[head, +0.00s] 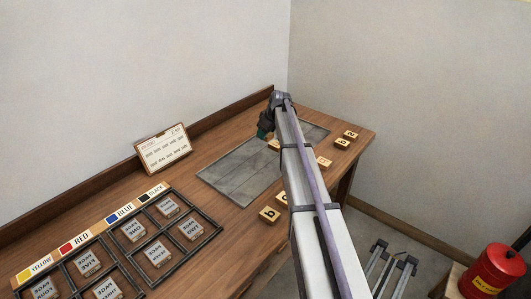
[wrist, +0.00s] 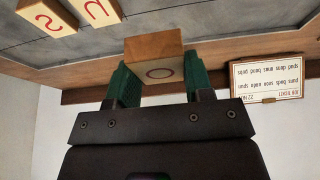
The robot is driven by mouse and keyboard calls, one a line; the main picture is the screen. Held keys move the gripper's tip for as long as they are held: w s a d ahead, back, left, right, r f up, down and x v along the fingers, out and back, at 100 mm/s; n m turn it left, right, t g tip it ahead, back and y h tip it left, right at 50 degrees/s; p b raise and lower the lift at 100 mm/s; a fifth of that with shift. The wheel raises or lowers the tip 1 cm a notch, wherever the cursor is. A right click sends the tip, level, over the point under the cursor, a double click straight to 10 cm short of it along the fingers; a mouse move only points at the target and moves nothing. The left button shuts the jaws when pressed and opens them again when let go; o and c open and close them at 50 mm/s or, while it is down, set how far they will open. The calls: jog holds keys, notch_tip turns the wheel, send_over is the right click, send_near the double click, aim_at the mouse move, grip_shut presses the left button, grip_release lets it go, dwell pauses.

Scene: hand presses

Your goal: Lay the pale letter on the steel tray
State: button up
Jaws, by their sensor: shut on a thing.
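A pale wooden letter block (wrist: 160,74) is between the green fingers of my gripper (wrist: 153,80) in the wrist view. In the head view my gripper (head: 265,132) is above the far part of the steel tray (head: 238,172), a flat grey plate on the desk. The tray also shows in the wrist view (wrist: 215,24). My arm hides part of the tray in the head view.
Loose letter blocks lie along the desk's right side, such as "b" (head: 269,214) and "c" (head: 324,161). A dark rack (head: 186,211) of word blocks stands at the front left. A ticket card (head: 163,150) leans at the back. A red can (head: 491,272) stands lower right.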

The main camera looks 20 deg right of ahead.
aim_at(264, 155)
notch_tip(264, 155, down, 10)
jog(key=b, duration=0.8)
jog(key=shift+b, duration=0.4)
jog(key=shift+r+p, duration=0.25)
jog(key=shift+p, duration=0.05)
jog(key=shift+f, duration=0.2)
jog(key=o, duration=0.9)
jog(key=p+v, duration=1.1)
jog(key=v, duration=0.2)
jog(key=s+a+m+g, duration=0.1)
jog(key=s+a, duration=0.7)
jog(key=s, duration=0.3)
jog(key=s+a+f+m+g+h, duration=0.1)
jog(key=s+a+m, duration=0.1)
jog(key=s+a, duration=0.7)
jog(key=s+a+f+m+g, duration=0.1)
jog(key=s+a+m+g, duration=0.1)
jog(key=s+a, duration=0.7)
jog(key=shift+s+a+h, duration=0.1)
jog(key=shift+s+h, duration=0.3)
jog(key=shift+s, duration=2.2)
